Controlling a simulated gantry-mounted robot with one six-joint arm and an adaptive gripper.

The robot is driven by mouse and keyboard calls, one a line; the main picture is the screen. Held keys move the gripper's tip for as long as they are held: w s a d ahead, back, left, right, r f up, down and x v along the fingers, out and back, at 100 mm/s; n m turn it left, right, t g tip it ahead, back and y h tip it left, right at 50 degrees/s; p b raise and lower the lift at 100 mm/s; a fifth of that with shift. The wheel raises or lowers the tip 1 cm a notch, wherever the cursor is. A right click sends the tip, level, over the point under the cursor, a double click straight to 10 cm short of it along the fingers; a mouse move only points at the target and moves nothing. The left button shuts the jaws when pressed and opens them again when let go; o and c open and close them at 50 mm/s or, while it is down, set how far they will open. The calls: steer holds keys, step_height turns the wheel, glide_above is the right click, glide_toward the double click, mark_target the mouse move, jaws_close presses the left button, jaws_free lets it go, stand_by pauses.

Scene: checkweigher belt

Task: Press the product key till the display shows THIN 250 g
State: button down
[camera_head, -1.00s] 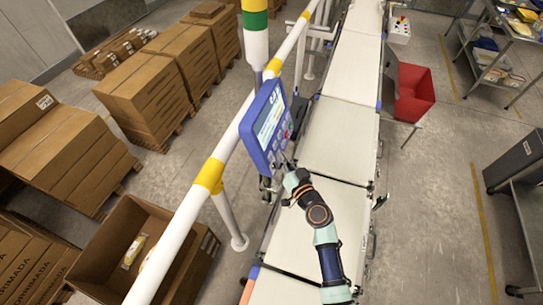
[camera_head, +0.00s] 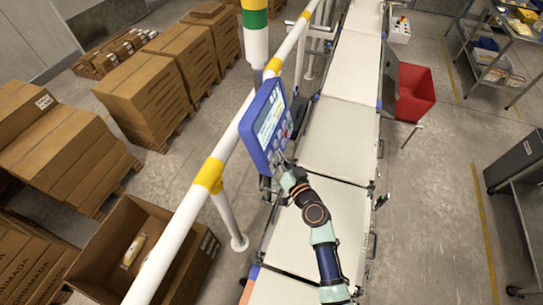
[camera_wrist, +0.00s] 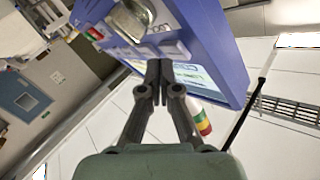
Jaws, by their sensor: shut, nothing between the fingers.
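The blue control panel (camera_head: 250,130) stands beside the belt with its display (camera_head: 269,121) facing the belt side. Its keys are small in the head view, and the display text is too small to read. In the wrist view the panel (camera_wrist: 215,25) fills the top, with a lit display (camera_wrist: 205,78) partly behind the fingers and pale keys (camera_wrist: 172,50) beside it. My gripper (camera_head: 281,158) is shut and empty at the panel's lower edge. In the wrist view the closed fingertips (camera_wrist: 159,65) lie over the border between keys and display; I cannot tell whether they touch.
The white conveyor belt (camera_head: 338,135) runs beneath my arm. A white and yellow rail (camera_head: 180,235) passes behind the panel. A red bin (camera_head: 414,92) stands right of the belt, and an open carton (camera_head: 105,255) lies at lower left. A stack light (camera_head: 255,30) rises above the panel.

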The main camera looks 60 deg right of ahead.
steer(key=shift+w+f, duration=0.1)
steer(key=shift+w, duration=0.3)
stand_by(0.5)
steer(key=shift+s+r+b, duration=0.25)
steer(key=shift+s+b, duration=0.05)
steer(key=shift+s, duration=0.5)
steer(key=shift+d, duration=0.1)
steer(key=s+d+r, duration=0.1)
steer(key=s, duration=0.4)
steer(key=shift+s+r+b, duration=0.35)
steer(key=shift+b, duration=0.1)
stand_by(0.4)
